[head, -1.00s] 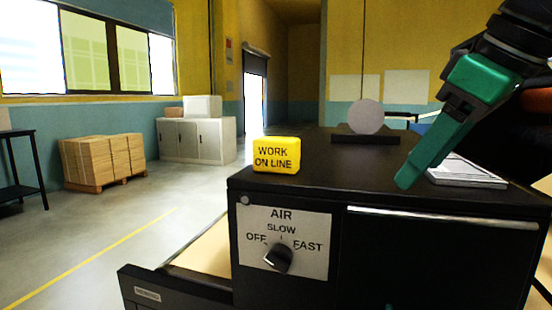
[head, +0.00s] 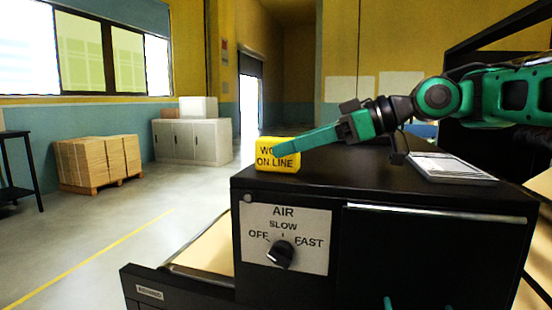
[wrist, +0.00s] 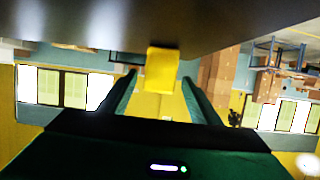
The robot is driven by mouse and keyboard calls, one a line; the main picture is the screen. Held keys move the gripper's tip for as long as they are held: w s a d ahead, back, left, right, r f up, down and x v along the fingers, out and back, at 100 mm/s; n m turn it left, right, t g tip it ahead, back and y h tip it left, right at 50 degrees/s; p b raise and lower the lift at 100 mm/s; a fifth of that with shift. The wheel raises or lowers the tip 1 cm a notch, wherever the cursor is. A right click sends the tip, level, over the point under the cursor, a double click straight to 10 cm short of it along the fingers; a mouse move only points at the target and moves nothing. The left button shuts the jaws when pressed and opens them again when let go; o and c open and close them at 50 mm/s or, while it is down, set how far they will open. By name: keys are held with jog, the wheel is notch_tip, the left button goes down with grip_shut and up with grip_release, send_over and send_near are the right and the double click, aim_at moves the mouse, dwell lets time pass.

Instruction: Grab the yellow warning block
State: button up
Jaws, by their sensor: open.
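The yellow warning block (head: 265,160), with the black words WORK ON LINE, sits at the front left corner of the black cabinet top (head: 345,178). My gripper (head: 283,149) reaches in from the right, low over the cabinet top. Its green finger covers part of the block's upper lettering in the head view. In the wrist view, which is upside down, the yellow block (wrist: 162,70) shows between the tips of the two spread green fingers. The gripper is open. I cannot tell whether a finger touches the block.
A stack of white papers (head: 452,167) lies on the right of the cabinet top. An AIR dial (head: 281,254) is on the cabinet front. The round grey thing at the back is hidden behind my arm. The floor at left is open, with stacked boards (head: 97,162) beyond.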

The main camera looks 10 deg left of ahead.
aim_at(261, 153)
jog(key=shift+r+x, duration=0.15)
jog(key=shift+x, duration=1.75)
jog(key=shift+r+x, duration=0.1)
jog(key=shift+x, duration=1.8)
jog(key=shift+w, duration=0.15)
jog(key=c, duration=1.2)
